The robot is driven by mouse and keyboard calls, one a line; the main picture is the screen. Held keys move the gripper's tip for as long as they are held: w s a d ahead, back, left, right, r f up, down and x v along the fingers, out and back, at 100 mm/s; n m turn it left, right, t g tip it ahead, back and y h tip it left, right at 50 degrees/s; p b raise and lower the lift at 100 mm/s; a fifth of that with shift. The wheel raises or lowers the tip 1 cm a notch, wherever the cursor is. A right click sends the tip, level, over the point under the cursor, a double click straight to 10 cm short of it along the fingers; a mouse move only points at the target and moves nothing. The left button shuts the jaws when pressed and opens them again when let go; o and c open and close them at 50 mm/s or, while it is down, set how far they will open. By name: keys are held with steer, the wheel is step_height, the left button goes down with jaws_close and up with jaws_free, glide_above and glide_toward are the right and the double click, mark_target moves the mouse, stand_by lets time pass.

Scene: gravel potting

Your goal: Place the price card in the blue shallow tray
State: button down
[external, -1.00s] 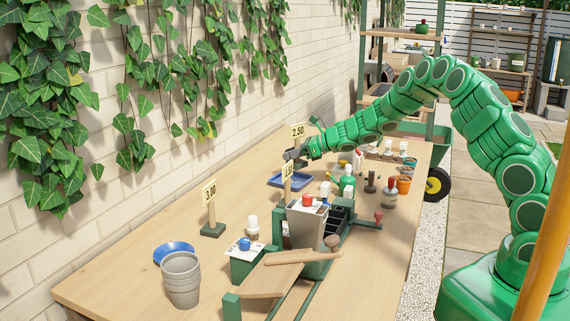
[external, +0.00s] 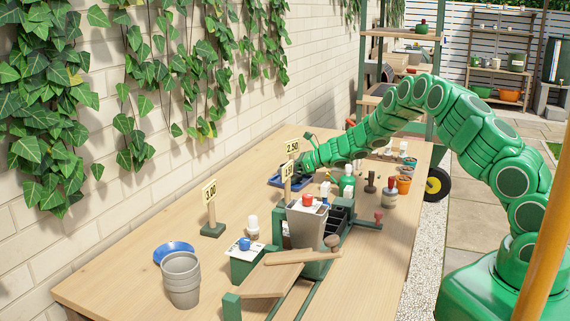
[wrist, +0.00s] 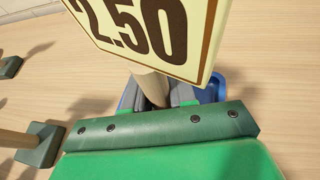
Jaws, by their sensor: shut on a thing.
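The price card (external: 293,146) reads 2.50 and stands on a wooden post. In the wrist view the card (wrist: 150,28) fills the top, and its post (wrist: 151,88) runs down between the grey fingers of my gripper (wrist: 166,92). My gripper is shut on this post. The blue shallow tray (external: 273,182) lies on the table below my gripper in the external view. Blue edges of the tray (wrist: 213,87) show behind the fingers in the wrist view. The card's lower end is hidden, so I cannot tell whether it touches the tray.
A second price card (external: 288,171) stands in front of my gripper, and a 3.00 card (external: 210,192) stands left of it. A grey pot (external: 308,227), green bottle (external: 347,187) and orange pot (external: 403,184) stand nearby. Grey stacked pots (external: 181,280) and a blue saucer (external: 174,250) are front left.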

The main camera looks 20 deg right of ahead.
steer(key=shift+f, duration=0.1)
steer(key=c, duration=0.9)
jaws_free()
steer(key=shift+s+d+r, duration=0.15)
steer(key=shift+d+r, duration=0.05)
steer(key=shift+d, duration=0.05)
steer(key=v, duration=1)
steer(key=shift+r, duration=0.1)
steer(key=shift+s+d+r, duration=0.15)
steer(key=shift+s+d, duration=0.2)
steer(key=shift+d, duration=0.1)
